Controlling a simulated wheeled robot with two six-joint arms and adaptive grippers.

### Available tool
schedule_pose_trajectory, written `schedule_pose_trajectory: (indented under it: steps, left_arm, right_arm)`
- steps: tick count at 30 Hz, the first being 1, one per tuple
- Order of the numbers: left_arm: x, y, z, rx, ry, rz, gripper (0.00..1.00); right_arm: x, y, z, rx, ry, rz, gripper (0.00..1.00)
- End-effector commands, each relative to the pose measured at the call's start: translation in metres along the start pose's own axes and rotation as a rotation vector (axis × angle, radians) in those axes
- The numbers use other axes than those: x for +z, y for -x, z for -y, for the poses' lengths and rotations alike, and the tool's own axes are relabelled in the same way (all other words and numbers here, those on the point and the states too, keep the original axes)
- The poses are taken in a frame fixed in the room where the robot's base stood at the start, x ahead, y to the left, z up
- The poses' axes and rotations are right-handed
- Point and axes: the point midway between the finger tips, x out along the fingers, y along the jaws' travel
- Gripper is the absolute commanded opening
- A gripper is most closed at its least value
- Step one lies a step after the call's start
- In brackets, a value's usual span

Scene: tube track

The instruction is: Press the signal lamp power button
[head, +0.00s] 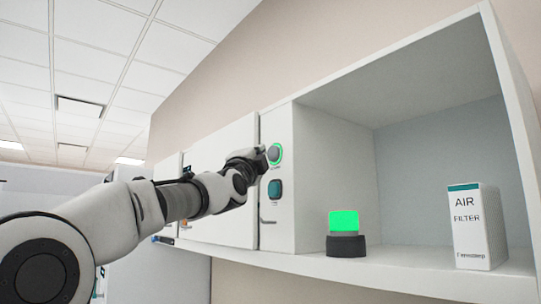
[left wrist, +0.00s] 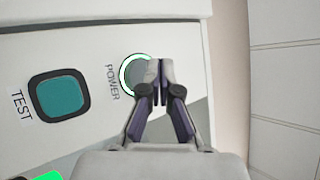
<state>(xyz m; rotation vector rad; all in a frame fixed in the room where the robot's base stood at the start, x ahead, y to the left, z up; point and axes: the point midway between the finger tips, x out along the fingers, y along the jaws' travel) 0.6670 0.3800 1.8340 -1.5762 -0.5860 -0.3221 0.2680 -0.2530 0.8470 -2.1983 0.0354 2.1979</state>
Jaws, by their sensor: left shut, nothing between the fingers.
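The round power button (head: 274,153) has a glowing green ring and sits on the white panel beside the open shelf. In the left wrist view the power button (left wrist: 138,74) is partly hidden behind my fingers, with the word POWER beside it. My left gripper (head: 262,157) is shut and empty, its tips at the button's edge. In the left wrist view the left gripper (left wrist: 160,68) overlaps the button's ring; I cannot tell whether it touches. The signal lamp (head: 344,224) glows green on a dark base on the shelf. My right gripper is not in view.
A square teal TEST button (head: 274,190) is just below the power button and also shows in the left wrist view (left wrist: 58,95). An air filter box (head: 475,226) stands at the right of the shelf (head: 400,262). Closed cabinet doors (head: 222,150) are on the left.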

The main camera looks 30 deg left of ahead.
Motion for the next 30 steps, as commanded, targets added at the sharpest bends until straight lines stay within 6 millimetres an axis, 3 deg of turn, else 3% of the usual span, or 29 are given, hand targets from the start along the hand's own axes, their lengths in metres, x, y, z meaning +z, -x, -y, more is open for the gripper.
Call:
schedule_pose_trajectory:
  steps: [9, 17, 30]
  left_arm:
    - [0.017, 0.024, 0.014, -0.002, 0.002, 0.001, 0.0]
    - [0.029, 0.042, 0.024, -0.002, 0.001, 0.001, 0.0]
    - [0.03, 0.042, 0.03, 0.0, 0.0, 0.0, 0.0]
  right_arm:
    - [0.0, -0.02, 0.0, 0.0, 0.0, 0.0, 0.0]
    - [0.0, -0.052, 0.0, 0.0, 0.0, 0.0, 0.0]
    - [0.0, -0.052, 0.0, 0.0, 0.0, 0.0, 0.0]
